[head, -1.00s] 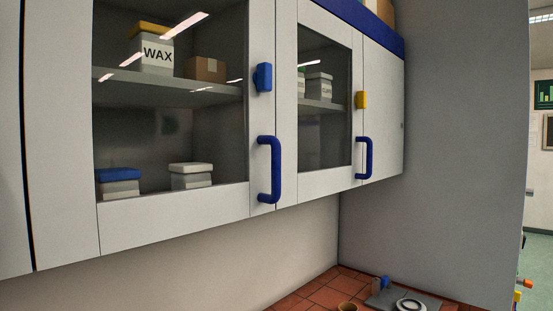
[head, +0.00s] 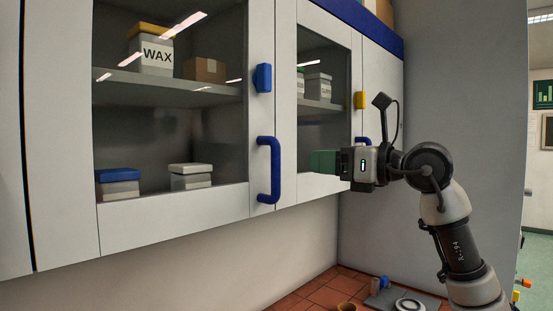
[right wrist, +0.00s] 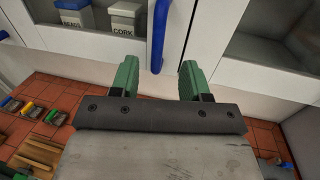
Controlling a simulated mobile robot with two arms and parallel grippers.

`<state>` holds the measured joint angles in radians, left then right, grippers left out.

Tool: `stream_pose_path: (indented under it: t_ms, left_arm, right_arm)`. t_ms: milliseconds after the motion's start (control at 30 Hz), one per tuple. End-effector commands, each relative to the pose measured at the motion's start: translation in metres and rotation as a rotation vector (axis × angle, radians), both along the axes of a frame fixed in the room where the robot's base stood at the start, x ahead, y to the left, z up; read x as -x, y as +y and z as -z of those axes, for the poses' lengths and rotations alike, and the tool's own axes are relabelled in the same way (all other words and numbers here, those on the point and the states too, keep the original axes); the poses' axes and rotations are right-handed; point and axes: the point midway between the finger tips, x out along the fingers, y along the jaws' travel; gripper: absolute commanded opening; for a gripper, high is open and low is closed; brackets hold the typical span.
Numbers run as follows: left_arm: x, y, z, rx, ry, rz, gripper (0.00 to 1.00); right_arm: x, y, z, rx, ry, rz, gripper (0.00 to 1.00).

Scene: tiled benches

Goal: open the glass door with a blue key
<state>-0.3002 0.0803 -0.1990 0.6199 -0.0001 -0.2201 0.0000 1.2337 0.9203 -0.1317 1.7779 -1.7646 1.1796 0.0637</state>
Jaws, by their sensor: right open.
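The left glass door (head: 170,216) of the wall cabinet is shut. A blue key-like block (head: 263,78) is on its right frame, above a blue bar handle (head: 275,168). My right gripper (head: 316,162) has green fingers and is in front of the cabinet, to the right of that handle and apart from it. In the right wrist view the gripper (right wrist: 159,66) is open and empty, and the blue handle (right wrist: 160,35) lies beyond the gap between its fingertips. My left gripper is not in view.
The neighbouring glass door (head: 325,182) has a yellow block (head: 361,100) and a blue handle partly hidden by my right arm. Boxes stand behind the glass. Below, the tiled bench (head: 318,289) holds a grey plate and small items. Coloured pieces (right wrist: 53,116) lie on tiles at left.

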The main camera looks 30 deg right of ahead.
Motion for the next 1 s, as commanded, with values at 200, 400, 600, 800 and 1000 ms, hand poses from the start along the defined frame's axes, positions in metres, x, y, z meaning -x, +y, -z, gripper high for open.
stream_pose_path:
  t_ms: [200, 400, 600, 800, 1000]
  left_arm:
    - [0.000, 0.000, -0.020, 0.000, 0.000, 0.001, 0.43]
    - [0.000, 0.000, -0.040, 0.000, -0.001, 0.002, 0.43]
    - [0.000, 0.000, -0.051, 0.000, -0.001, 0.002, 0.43]
    - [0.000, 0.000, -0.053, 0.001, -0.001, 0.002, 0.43]
    - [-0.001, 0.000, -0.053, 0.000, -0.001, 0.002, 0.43]
  right_arm:
    - [-0.028, 0.017, -0.004, -0.001, 0.005, -0.006, 0.46]
    - [-0.061, 0.037, -0.004, -0.002, 0.005, -0.007, 0.46]
    - [-0.084, 0.050, -0.002, -0.001, 0.003, -0.005, 0.46]
    - [-0.091, 0.054, 0.000, -0.001, 0.003, -0.004, 0.46]
    - [-0.091, 0.054, 0.001, 0.000, 0.002, -0.004, 0.46]
